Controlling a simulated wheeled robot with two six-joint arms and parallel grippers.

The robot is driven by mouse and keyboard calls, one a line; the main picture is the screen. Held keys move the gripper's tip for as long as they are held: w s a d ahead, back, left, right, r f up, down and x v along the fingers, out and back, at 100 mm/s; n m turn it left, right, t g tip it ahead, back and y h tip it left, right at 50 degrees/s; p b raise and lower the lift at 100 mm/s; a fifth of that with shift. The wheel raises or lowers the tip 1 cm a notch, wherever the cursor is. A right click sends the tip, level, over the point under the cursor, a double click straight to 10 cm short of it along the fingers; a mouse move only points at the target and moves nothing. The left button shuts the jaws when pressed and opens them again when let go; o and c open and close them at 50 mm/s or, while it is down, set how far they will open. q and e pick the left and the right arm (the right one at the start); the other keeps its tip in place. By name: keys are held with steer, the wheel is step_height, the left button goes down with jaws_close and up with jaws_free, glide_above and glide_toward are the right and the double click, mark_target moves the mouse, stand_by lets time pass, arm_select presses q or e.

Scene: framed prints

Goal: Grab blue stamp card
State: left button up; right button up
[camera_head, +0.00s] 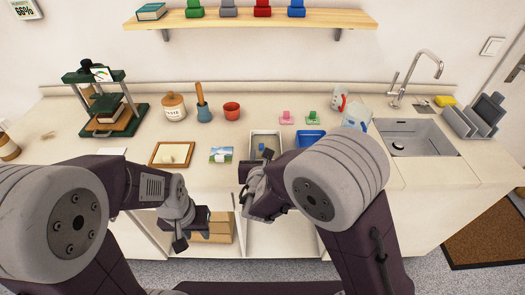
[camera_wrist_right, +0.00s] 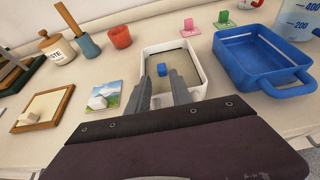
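A small blue block-like piece (camera_wrist_right: 162,69), which looks like the blue stamp card, stands in a shallow white tray (camera_wrist_right: 196,63) on the counter. In the head view the blue piece (camera_head: 262,147) is partly hidden by my right gripper. My right gripper (camera_wrist_right: 160,84) is open and empty, its two fingers pointing at the tray with the blue piece beyond and between the tips. A pink card piece (camera_head: 286,117) and a green one (camera_head: 312,117) stand behind the tray. My left gripper (camera_head: 190,228) hangs in front of the open cabinet, and its finger opening is unclear.
A blue basket (camera_head: 310,138) stands right of the tray. A landscape picture (camera_head: 221,155) and a wooden frame (camera_head: 172,154) lie to its left.

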mark_target(261, 148)
steer(key=shift+w+d+f, duration=0.2)
steer(key=shift+w, duration=0.2)
steer(key=x, duration=0.4)
steer(key=shift+w+f, duration=0.15)
steer(key=shift+w, duration=0.1)
steer(key=shift+s, duration=0.1)
jaws_close()
steer(key=shift+r, duration=0.35)
step_height(261, 148, up, 4)
steer(key=shift+r+p, duration=0.15)
steer(key=shift+p, duration=0.4)
steer(key=s+d+r, duration=0.1)
steer(key=d+r, duration=0.2)
steer(key=d, duration=0.2)
steer(key=s+d+r+b, duration=0.1)
steer(key=s+d+r, duration=0.1)
steer(key=d, duration=0.4)
steer(key=shift+r, duration=0.6)
